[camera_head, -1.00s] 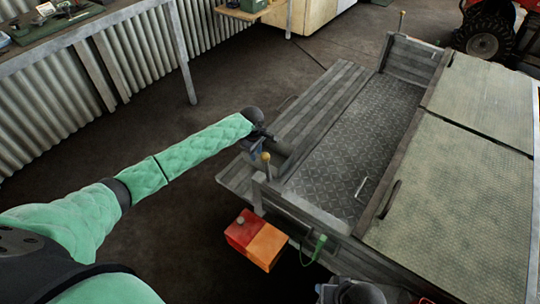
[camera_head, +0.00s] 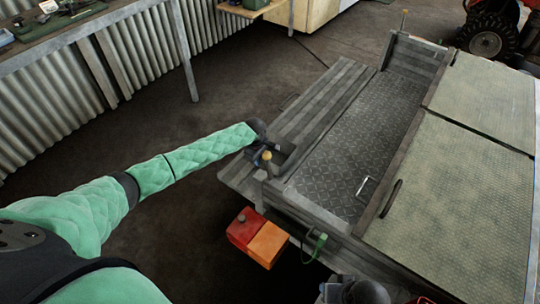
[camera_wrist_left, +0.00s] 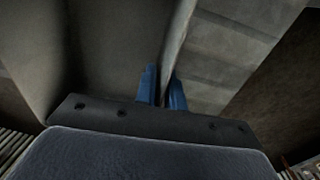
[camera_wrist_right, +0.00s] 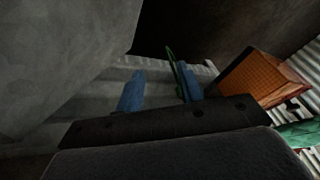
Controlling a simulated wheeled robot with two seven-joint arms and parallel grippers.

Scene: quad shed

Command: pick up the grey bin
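I cannot clearly pick out a separate grey bin. In the head view a grey open-topped box (camera_head: 320,215) has a diamond-plate floor and a slatted left side. My right gripper (camera_wrist_right: 160,90) is open near another smooth grey surface (camera_wrist_right: 70,60), with nothing clearly held. In the head view the right fingers are hidden.
A red and orange lamp (camera_head: 258,238) and a green loop (camera_head: 318,246) are on the near end. A metal handle (camera_head: 366,188) and pale panels (camera_head: 470,180) lie to the right. A workbench (camera_head: 90,35) stands against the corrugated wall. The dark floor (camera_head: 190,140) at left is clear.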

